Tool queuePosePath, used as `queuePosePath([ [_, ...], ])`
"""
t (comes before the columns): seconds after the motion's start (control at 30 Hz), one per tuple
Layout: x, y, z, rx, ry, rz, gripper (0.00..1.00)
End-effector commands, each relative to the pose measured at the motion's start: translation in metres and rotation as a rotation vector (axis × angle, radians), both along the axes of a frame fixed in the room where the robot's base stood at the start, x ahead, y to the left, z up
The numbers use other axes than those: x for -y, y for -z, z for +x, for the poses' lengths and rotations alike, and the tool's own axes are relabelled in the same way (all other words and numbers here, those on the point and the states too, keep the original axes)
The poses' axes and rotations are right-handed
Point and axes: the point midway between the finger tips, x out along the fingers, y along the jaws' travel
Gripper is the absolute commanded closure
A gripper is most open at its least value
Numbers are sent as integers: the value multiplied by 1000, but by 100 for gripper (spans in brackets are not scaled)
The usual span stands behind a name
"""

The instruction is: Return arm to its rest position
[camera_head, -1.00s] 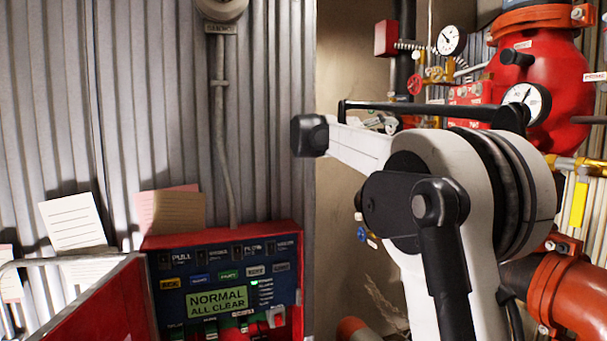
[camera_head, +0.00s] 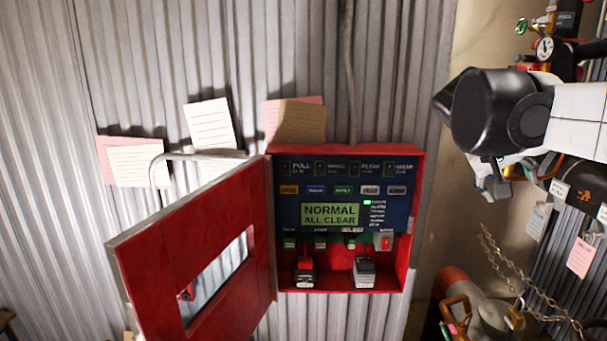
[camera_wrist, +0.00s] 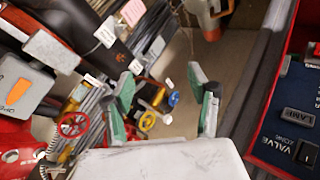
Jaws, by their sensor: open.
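My arm reaches in from the right edge of the head view, with a black rounded joint and a white link. My gripper (camera_wrist: 165,98) shows in the wrist view as two grey fingers with green pads. They stand wide apart with nothing between them. In the head view only a small grey part shows below the joint, and the rest is hidden. The red alarm panel (camera_head: 418,220) hangs on the corrugated wall to the left of my arm, and its display (camera_head: 330,214) reads NORMAL ALL CLEAR. A blue panel face (camera_wrist: 290,125) shows at the right of the wrist view.
The panel's red door (camera_head: 200,260) stands open, swung out to the left. Paper notes (camera_head: 210,125) are on the wall above. A gauge (camera_head: 545,48), a chain (camera_head: 525,280) and a pink tag (camera_head: 580,257) are at the right. A red handwheel (camera_wrist: 73,125) is beyond the fingers.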

Motion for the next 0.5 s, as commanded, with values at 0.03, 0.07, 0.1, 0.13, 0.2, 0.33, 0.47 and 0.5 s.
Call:
queuePosePath([
  [0.03, -13, 22, -15, 4, -28, 42, 46],
  [0.07, -20, 33, -23, 6, -45, 69, 46],
  [0.1, -31, 48, -33, 9, -70, 105, 46],
  [0.13, -39, 59, -41, 14, -87, 131, 46],
  [0.2, -58, 85, -59, 23, -128, 192, 46],
  [0.33, -92, 133, -92, 46, -200, 305, 46],
  [0.47, -126, 181, -124, 76, -270, 415, 46],
  [0.5, -136, 195, -133, 88, -291, 446, 46],
])
